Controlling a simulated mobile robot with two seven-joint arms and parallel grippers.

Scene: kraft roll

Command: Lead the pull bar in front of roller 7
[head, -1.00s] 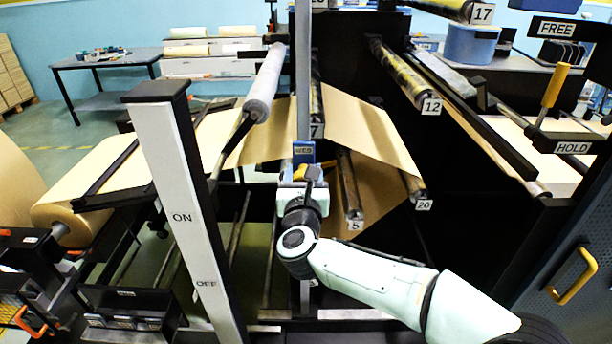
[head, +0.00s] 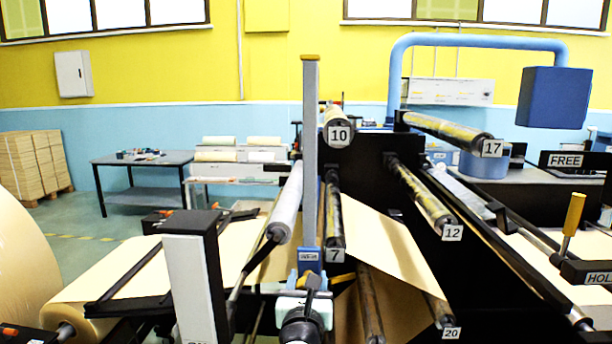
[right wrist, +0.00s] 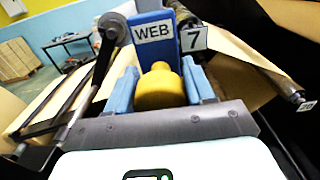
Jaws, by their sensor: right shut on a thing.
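My right gripper (head: 308,284) is shut on the yellow knob (right wrist: 160,88) of a blue block marked WEB (head: 309,257), which I take to be the pull bar's end. The block also shows in the right wrist view (right wrist: 153,40), with a light-blue finger on each side of the knob. A grey upright (head: 310,150) rises directly above the block in the head view. Roller 7 (head: 333,210) has its white number tag just right of the block; the tag also shows in the right wrist view (right wrist: 194,38). The bar's length behind the block is hidden. My left gripper is not in view.
Roller 10 (head: 336,116) is above roller 7; roller 12 (head: 425,197) and roller 17 (head: 450,132) are to the right. Kraft paper (head: 390,245) slopes towards roller 20 (head: 437,308). A grey roller (head: 287,205) and a black-and-white post (head: 190,270) stand left.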

